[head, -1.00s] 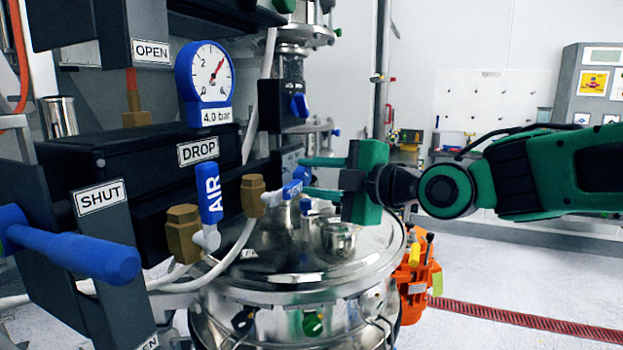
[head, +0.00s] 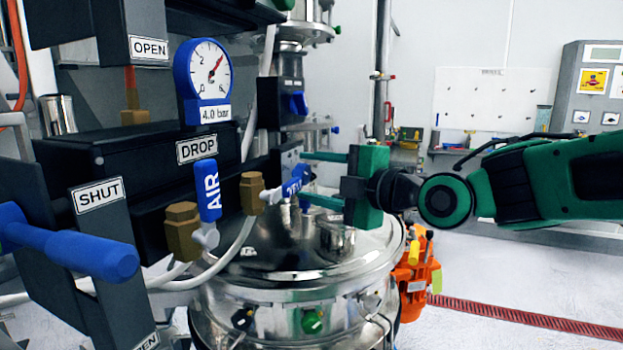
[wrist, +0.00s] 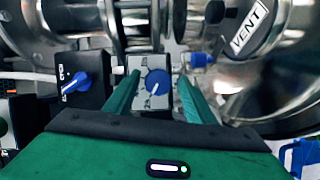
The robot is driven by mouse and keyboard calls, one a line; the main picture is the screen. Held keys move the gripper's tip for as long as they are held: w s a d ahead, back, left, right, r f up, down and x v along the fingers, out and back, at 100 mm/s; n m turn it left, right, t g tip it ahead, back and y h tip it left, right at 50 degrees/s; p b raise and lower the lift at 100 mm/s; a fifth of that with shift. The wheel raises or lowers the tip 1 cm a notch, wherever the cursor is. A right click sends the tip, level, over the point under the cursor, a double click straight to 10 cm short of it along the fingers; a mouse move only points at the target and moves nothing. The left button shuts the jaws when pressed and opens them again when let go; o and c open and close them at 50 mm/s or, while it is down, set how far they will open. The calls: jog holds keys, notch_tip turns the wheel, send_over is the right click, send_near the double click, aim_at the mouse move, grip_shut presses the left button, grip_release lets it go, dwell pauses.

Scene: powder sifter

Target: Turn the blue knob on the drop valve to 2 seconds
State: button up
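The drop valve's blue knob (wrist: 156,81) sits on a small grey plate (wrist: 136,66) in the wrist view. Its white pointer line runs toward the lower left in that picture. My gripper (wrist: 158,77) is open, with one green finger on each side of the knob and a visible gap on both sides. In the head view, my gripper (head: 303,177) reaches leftward to the grey box (head: 288,158) beside the DROP block (head: 215,170). The knob's face cannot be made out there.
A second blue knob (wrist: 77,83) on a dark box is left of the fingers; it also shows in the head view (head: 298,103). A blue AIR lever (head: 208,190) and brass fittings (head: 182,232) stand nearby. A steel vessel lid (head: 290,262) lies below my gripper.

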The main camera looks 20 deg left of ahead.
jog(key=shift+s+r, duration=0.15)
jog(key=v, duration=1)
jog(key=shift+d, duration=0.35)
